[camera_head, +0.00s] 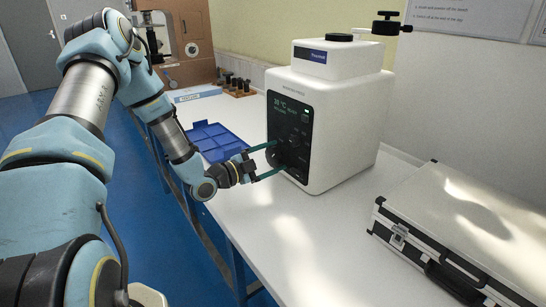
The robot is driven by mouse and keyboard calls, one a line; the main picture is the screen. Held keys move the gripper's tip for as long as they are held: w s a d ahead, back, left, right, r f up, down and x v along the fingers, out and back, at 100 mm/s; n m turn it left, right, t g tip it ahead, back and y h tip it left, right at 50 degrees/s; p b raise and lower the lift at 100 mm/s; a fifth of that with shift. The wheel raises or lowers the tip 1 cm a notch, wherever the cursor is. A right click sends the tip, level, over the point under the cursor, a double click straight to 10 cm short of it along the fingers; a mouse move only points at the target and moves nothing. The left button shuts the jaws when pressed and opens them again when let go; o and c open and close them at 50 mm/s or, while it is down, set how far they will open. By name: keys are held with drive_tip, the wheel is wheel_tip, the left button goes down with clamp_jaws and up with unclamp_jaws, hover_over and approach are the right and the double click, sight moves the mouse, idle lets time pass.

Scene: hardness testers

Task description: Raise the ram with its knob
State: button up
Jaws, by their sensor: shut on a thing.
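A white bench unit (335,120) with a dark front panel and lit display stands on the bench. My gripper (277,157) is at the lower part of that panel, its teal fingers on either side of a dark round knob (286,156). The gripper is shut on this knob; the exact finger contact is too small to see. Which part is the ram cannot be told from this view. A black hand knob on a short arm (386,24) sits above the unit's top right.
A silver case (470,225) lies at the right front. A blue tray (208,137) and a wooden block with dark pieces (238,86) are left of the unit. Another machine (160,35) stands at the back left. The bench in front of the unit is clear.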

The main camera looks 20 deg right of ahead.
drive_tip(key=m+p, duration=0.1)
drive_tip(key=m, duration=1)
drive_tip(key=shift+m, duration=0.4)
drive_tip(key=m, duration=0.6)
drive_tip(key=shift+f, duration=0.15)
drive_tip(key=m, duration=0.5)
drive_tip(key=shift+m, duration=0.4)
drive_tip(key=m+b, duration=0.2)
drive_tip(key=m, duration=0.3)
drive_tip(key=shift+w+f+m, duration=0.1)
drive_tip(key=shift+f+m, duration=0.05)
drive_tip(key=shift+m, duration=0.15)
drive_tip(key=m+b, duration=0.5)
drive_tip(key=shift+f, duration=0.1)
drive_tip(key=m+b, duration=0.3)
drive_tip(key=shift+a+f, duration=0.1)
drive_tip(key=m+b, duration=0.3)
drive_tip(key=b, duration=0.3)
drive_tip(key=shift+m, duration=0.3)
drive_tip(key=m+b, duration=0.2)
drive_tip(key=b, duration=0.2)
drive_tip(key=shift+b, duration=0.35)
drive_tip(key=shift+r+m+b, duration=0.2)
drive_tip(key=shift+m+b, duration=0.3)
drive_tip(key=shift+b, duration=0.05)
drive_tip(key=shift+r, duration=0.15)
drive_tip(key=o, duration=1.2)
drive_tip(key=shift+c, duration=0.2)
